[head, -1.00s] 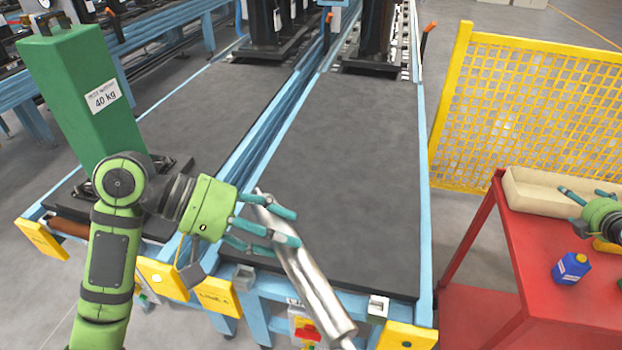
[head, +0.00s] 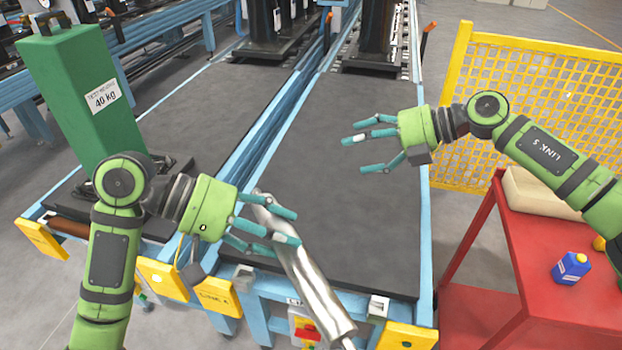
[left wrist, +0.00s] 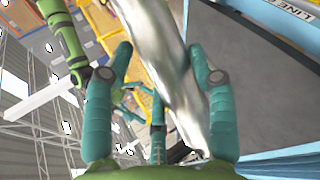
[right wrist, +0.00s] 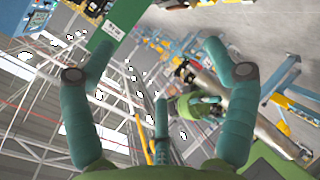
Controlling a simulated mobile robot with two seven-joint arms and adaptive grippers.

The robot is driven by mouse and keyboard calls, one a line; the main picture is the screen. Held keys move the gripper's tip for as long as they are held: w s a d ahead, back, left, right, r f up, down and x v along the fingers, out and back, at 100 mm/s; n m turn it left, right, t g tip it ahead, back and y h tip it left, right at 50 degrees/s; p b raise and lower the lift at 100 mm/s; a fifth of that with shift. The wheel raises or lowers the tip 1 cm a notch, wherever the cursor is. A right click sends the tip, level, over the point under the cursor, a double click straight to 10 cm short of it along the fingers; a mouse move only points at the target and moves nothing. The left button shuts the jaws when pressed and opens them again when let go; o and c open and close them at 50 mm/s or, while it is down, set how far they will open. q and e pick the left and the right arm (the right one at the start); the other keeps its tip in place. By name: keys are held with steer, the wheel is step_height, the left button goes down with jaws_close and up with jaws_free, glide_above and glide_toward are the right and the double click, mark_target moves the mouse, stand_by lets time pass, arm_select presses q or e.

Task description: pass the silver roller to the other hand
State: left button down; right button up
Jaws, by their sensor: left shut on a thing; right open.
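The silver roller (head: 308,284) is a long, shiny cylinder, held slanting over the front edge of the dark conveyor bed in the head view. My left gripper (head: 268,222) is shut on the roller near its upper end, and its fingers hide part of it. The roller also shows large between the fingers in the left wrist view (left wrist: 165,65). My right gripper (head: 372,146) is open and empty above the bed, up and to the right of the roller, apart from it. The roller appears beyond its fingers in the right wrist view (right wrist: 262,128).
The dark bed (head: 350,200) is bare around the roller. A green 40 kg block (head: 75,95) stands at left.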

steer(key=s+a+r+n+g+h, duration=0.3)
steer(key=s+a+r+n+g, duration=0.35)
steer(key=s+a, duration=0.4)
arm_select(q)
steer(key=shift+s+a+r, duration=0.1)
arm_select(e)
steer(key=n+t+h, duration=0.1)
steer(key=n+h, duration=0.4)
steer(key=h, duration=0.1)
glide_toward(288, 253)
steer(key=x, duration=1)
steer(key=shift+f, duration=0.1)
jaws_close()
arm_select(q)
steer(key=shift+c, duration=1.5)
jaws_free()
